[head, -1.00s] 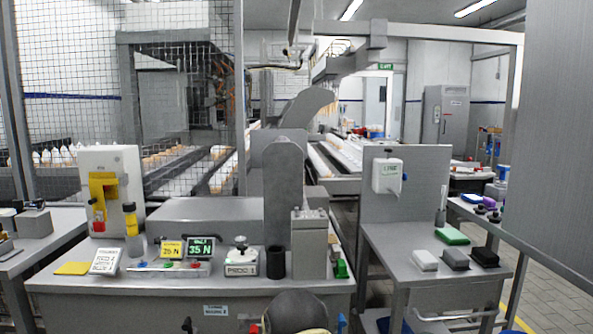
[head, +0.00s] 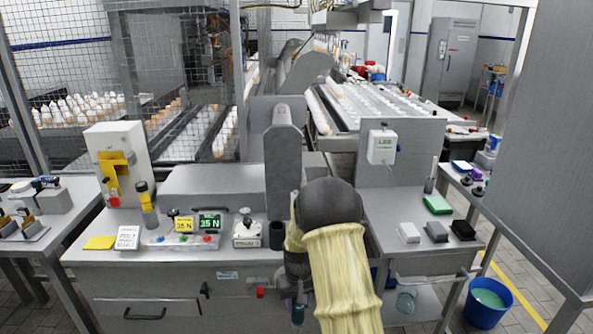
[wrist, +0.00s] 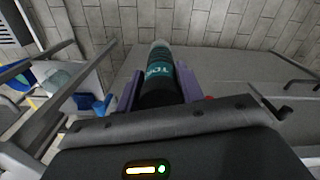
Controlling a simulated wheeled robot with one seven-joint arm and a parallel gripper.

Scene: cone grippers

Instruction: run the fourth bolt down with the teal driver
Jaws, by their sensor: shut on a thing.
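The teal driver (wrist: 162,72), a black cylinder with a teal lettered band and a pale end, is between the purple fingers of my gripper (wrist: 158,92) in the wrist view. The fingers are shut on it. In the head view my gripper (head: 299,292) hangs low in front of the bench, below my yellow-sleeved arm. A small teal end of the driver (head: 298,313) shows beneath it. I cannot make out any bolt in either view.
The grey bench (head: 95,255) carries a white press-like unit (head: 122,160), a green 35 N display (head: 210,223) and a black cup (head: 277,236). A side table (head: 385,209) holds several blocks. A blue bucket (head: 487,303) stands on the floor at right.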

